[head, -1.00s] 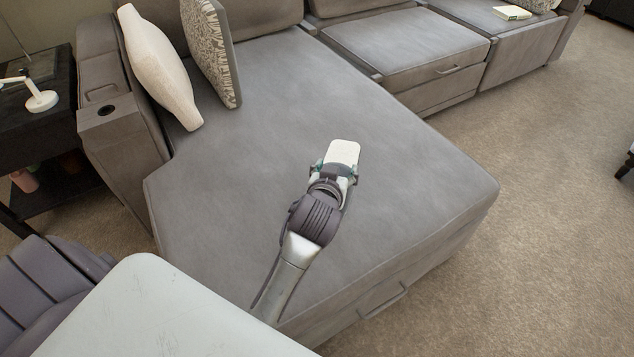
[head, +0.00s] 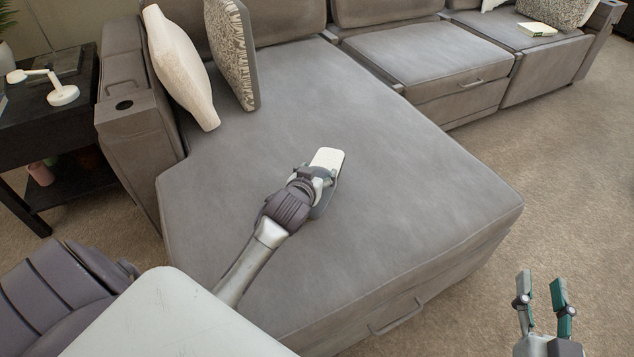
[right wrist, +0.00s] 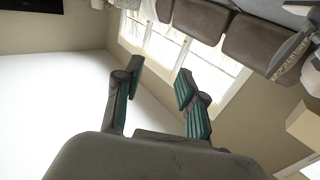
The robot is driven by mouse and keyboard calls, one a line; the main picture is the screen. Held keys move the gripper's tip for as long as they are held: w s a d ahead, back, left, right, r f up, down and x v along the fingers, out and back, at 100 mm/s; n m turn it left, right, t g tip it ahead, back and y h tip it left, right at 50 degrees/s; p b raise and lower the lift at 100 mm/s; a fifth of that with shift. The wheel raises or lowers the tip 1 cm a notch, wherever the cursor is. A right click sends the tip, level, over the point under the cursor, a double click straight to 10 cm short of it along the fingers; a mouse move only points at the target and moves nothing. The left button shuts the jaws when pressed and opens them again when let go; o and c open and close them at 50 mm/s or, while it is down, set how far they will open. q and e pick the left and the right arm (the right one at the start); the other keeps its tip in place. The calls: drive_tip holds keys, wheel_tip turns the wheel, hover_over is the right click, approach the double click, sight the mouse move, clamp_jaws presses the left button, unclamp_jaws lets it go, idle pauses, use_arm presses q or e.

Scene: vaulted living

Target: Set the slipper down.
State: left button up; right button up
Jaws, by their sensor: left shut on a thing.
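The slipper (head: 328,158) shows as a pale, flat, rounded shape with a darker edge. It is at the tip of my left gripper (head: 318,176), over the grey chaise seat of the sofa (head: 400,190). My left gripper is shut on it and hides its near end. I cannot tell whether the slipper touches the seat. My right gripper (head: 543,291) is at the lower right of the head view, above the carpet. Its two fingers stand apart with nothing between them. It also shows open and empty in the right wrist view (right wrist: 160,85).
A white cushion (head: 181,65) and a patterned cushion (head: 232,52) lean at the back left of the chaise. A book (head: 536,29) lies on the far seat. A dark side table (head: 50,125) holds a white lamp (head: 62,94). The chaise around the slipper is bare.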

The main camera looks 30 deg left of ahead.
use_arm(q)
wheel_tip(320, 180, down, 3)
drive_tip(key=shift+r+b, duration=0.2)
drive_tip(key=shift+b, duration=0.3)
drive_tip(key=shift+f, duration=0.1)
use_arm(e)
drive_tip(key=shift+s+a+r+t+y, duration=0.1)
drive_tip(key=shift+r+t+y, duration=0.2)
drive_tip(key=shift+r+t, duration=0.45)
drive_tip(key=shift+s+a+r+t+y, duration=0.15)
drive_tip(key=shift+r+t+y, duration=0.25)
drive_tip(key=shift+r, duration=0.7)
drive_tip(key=shift+s+a+r+t+y, duration=0.1)
drive_tip(key=shift+r+t+y, duration=0.1)
drive_tip(key=shift+r+t, duration=0.6)
drive_tip(key=shift+r, duration=0.1)
use_arm(q)
drive_tip(key=o, duration=1.2)
drive_tip(key=shift+f, duration=0.1)
drive_tip(key=shift+o, duration=0.2)
